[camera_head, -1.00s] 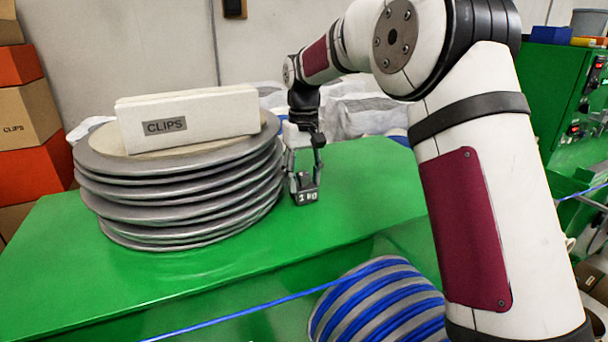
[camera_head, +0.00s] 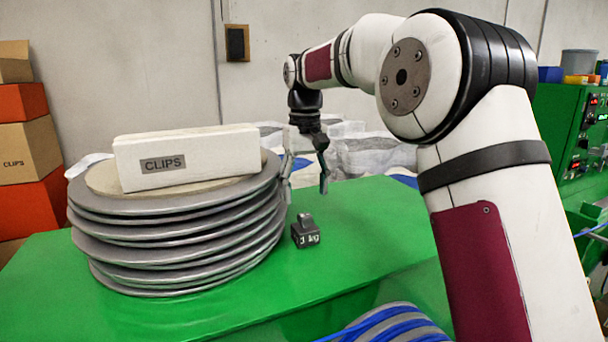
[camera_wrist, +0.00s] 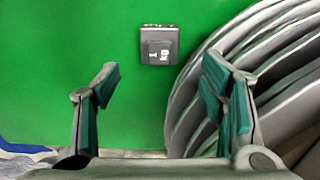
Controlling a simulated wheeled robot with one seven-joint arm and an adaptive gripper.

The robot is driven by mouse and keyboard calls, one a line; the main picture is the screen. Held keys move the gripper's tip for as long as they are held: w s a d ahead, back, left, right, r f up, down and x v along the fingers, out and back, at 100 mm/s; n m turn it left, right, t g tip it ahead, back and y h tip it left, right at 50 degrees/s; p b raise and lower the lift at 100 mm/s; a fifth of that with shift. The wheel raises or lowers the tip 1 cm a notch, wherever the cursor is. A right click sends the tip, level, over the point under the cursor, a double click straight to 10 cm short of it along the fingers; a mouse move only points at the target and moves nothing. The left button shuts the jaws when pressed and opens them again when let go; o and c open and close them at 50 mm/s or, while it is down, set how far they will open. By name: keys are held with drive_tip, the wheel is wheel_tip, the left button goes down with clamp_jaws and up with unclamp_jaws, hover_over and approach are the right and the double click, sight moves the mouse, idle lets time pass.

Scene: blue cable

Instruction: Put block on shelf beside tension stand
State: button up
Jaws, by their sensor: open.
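The small dark grey block (camera_head: 305,231), with white lettering and a raised knob on top, sits on the green shelf (camera_head: 375,235) just right of the stacked grey discs. In the wrist view the block (camera_wrist: 159,45) lies beyond the fingertips, between their lines. My gripper (camera_head: 305,190) is open and empty above the block, apart from it. Its two fingers (camera_wrist: 158,80) are spread wide in the wrist view, with green surface between them.
A stack of large grey discs (camera_head: 175,235) stands on the left of the green surface, with a white CLIPS box (camera_head: 190,155) on top. A reel with blue cable (camera_head: 395,325) is below the front edge. White wrapped bundles (camera_head: 370,155) lie behind. Green surface right of the block is clear.

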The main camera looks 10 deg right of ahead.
sight(305, 215)
drive_tip(key=shift+r+b, duration=0.35)
drive_tip(key=shift+r, duration=1.95)
